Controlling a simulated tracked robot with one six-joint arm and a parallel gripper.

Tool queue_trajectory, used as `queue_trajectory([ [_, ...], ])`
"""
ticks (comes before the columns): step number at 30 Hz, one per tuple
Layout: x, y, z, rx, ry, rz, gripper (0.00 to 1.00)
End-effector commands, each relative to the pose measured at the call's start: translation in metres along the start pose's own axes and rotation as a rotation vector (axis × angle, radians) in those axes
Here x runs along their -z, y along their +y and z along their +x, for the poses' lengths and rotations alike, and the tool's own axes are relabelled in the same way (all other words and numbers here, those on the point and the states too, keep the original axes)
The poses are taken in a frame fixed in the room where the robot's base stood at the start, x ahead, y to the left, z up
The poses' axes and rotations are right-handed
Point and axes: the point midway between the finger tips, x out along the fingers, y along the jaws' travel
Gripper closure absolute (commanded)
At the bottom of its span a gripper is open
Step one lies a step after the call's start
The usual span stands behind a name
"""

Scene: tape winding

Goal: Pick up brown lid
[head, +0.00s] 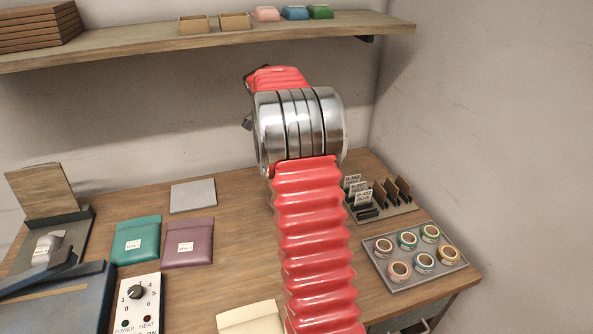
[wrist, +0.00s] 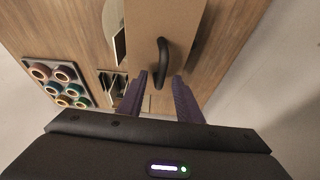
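In the wrist view a flat brown lid (wrist: 182,30) with a dark curved handle (wrist: 162,62) lies just ahead of my gripper (wrist: 160,78). My gripper's two purple fingers are apart, one on each side of the near end of the handle. I cannot tell whether either finger touches it. In the head view my red arm and its metal joint hide my gripper, and I cannot make out the lid there.
A grey tray of several ringed spools (head: 415,257) sits at the table's right, also in the wrist view (wrist: 62,80). A slotted card rack (head: 380,200) stands behind it. Teal (head: 136,240) and purple (head: 187,243) pouches lie left. A shelf (head: 150,46) spans the wall.

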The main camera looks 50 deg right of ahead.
Motion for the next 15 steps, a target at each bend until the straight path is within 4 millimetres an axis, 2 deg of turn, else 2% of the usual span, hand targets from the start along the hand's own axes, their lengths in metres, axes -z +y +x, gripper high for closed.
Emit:
queue_trajectory([
  [15,0.0,0.0,0.0005,0.0,0.0,0.0,0.68],
])
